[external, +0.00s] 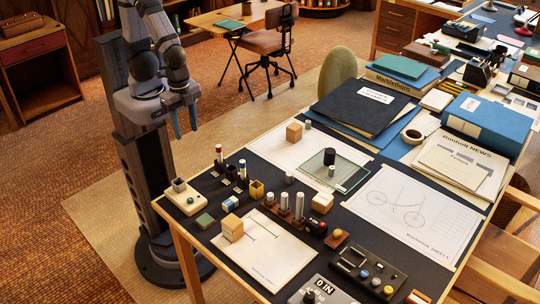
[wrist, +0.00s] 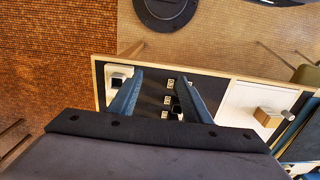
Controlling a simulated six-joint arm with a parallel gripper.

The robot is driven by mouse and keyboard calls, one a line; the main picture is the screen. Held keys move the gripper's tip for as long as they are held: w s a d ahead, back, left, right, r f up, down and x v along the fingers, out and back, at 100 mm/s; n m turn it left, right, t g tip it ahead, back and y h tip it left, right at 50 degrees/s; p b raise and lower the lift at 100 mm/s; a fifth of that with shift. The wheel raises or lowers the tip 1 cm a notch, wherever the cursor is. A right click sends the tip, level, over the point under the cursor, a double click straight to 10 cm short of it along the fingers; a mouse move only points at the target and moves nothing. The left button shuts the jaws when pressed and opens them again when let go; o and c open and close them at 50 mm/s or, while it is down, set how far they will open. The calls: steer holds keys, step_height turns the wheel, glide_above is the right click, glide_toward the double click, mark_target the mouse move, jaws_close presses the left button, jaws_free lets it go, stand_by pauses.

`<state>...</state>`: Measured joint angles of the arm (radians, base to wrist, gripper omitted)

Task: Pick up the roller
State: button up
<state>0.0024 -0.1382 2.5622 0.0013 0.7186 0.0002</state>
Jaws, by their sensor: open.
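I cannot tell for sure which piece is the roller. A blue and white cylinder (external: 231,203) lies on its side on the black desk mat near the left edge. A short black cylinder (external: 329,157) stands upright on a glass plate (external: 350,177) farther back. A dark cylinder with a red part (external: 317,227) lies near the middle of the desk.
Several upright pegs and a wooden rack (external: 286,212) crowd the middle. A wooden block (external: 232,228) rests on paper. Books (external: 360,105) fill the back.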

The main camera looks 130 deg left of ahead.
stand_by(0.3)
step_height(320, 180, up, 4)
steer(key=r+m+t+h+b, duration=0.1)
steer(key=m+t+h+b, duration=0.85)
steer(key=b, duration=1.55)
glide_above(289, 172)
steer(key=s+a, duration=0.3)
steer(key=s, duration=0.3)
steer(key=n+t+y, duration=0.2)
steer(key=n+y, duration=0.1)
steer(key=n, duration=0.1)
steer(key=shift+m+h, duration=0.25)
steer(key=f, duration=1.8)
steer(key=shift+w+d+f+p, duration=0.15)
steer(key=shift+w+p, duration=0.15)
steer(key=shift+f, duration=0.15)
steer(key=shift+p+x, duration=0.65)
steer(key=shift+x, duration=2.95)
